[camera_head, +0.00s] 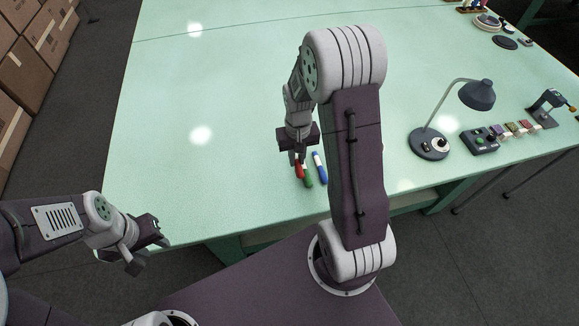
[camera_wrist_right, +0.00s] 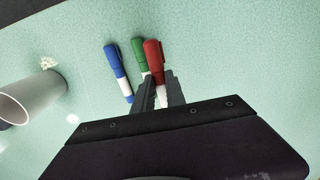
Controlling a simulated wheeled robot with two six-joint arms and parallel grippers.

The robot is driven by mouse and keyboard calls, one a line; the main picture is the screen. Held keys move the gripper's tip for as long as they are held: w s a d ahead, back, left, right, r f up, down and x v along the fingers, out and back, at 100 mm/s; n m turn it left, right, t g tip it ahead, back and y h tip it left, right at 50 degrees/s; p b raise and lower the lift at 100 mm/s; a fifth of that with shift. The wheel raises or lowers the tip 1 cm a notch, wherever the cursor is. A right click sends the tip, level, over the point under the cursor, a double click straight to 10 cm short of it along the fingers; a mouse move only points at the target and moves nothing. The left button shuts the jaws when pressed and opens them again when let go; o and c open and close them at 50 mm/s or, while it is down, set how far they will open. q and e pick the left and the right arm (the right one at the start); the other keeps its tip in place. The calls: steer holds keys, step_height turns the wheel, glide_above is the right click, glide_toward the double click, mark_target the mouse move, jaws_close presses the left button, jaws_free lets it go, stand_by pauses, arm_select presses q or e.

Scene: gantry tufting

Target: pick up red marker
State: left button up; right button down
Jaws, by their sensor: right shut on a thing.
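The red marker (camera_head: 299,170) lies near the table's front edge, beside the green marker (camera_head: 308,179) and the blue marker (camera_head: 320,167). My right gripper (camera_head: 298,157) is low over it, pointing down. In the right wrist view the red marker (camera_wrist_right: 153,56) is between the fingers of my right gripper (camera_wrist_right: 161,92), which are shut on it. The green marker (camera_wrist_right: 140,52) is close against its left side, and the blue marker (camera_wrist_right: 117,66) lies farther left. My left gripper (camera_head: 149,250) is open and empty off the table's front left edge.
A grey cup-like cylinder (camera_wrist_right: 34,97) shows left of the markers in the right wrist view. A desk lamp (camera_head: 429,142), a button box (camera_head: 480,140) and small coloured items stand to the right. The table's left half (camera_head: 190,100) is clear. Cardboard boxes (camera_head: 25,60) are stacked left.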

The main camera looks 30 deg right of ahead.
steer(key=d+r, duration=0.5)
steer(key=d, duration=0.4)
steer(key=shift+d+r, duration=0.15)
steer(key=shift+r, duration=0.05)
steer(key=shift+w, duration=0.1)
